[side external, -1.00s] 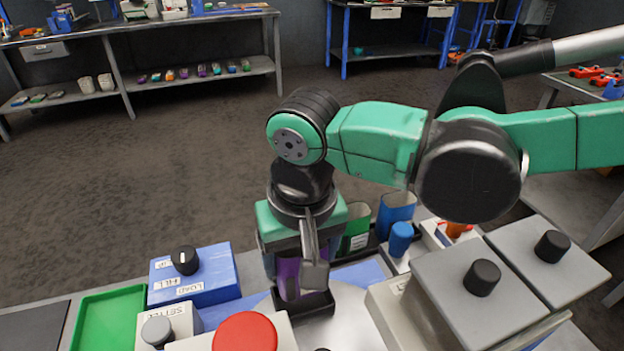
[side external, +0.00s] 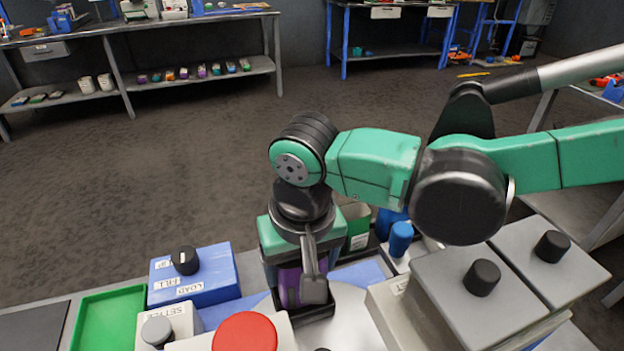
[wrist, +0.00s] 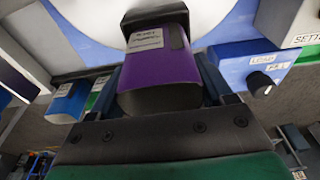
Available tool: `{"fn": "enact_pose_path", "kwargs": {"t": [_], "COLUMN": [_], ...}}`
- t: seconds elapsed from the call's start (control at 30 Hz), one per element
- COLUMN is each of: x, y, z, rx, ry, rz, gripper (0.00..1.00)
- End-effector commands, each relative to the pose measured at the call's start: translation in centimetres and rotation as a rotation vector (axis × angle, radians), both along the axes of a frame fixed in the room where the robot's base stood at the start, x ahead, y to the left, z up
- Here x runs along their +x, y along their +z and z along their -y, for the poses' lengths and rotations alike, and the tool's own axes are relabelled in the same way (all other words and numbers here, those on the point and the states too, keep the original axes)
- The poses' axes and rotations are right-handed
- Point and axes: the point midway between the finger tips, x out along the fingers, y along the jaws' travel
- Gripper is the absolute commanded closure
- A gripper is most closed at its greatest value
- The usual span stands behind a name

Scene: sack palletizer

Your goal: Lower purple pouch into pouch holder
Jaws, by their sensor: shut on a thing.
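My gripper (side external: 302,290) points down near the middle of the bench in the side external view and is shut on the purple pouch (side external: 289,285). The purple pouch (wrist: 160,79) fills the middle of the wrist view, with a white label facing the camera. The black pouch holder (side external: 318,310) is directly below my gripper. In the wrist view the dark holder (wrist: 156,14) surrounds the pouch's far end. The pouch's lower part appears to be inside the holder; whether it touches the bottom is hidden.
A blue box with a black knob (side external: 190,275) and a big red button (side external: 245,331) stand left of my gripper. A green pouch (side external: 357,228) and a blue-capped item (side external: 400,239) stand behind right. Grey boxes with black knobs (side external: 482,277) fill the right. A green tray (side external: 107,322) is empty.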

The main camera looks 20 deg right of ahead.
Motion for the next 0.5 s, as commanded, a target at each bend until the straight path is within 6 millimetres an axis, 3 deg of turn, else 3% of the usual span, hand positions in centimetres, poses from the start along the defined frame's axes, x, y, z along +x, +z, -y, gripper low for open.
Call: {"fn": "enact_pose_path", "kwargs": {"t": [0.5], "x": [0.0], "y": [-0.49], "z": [0.0], "rx": [0.0], "ry": [0.0], "rz": [0.0], "gripper": [0.83]}}
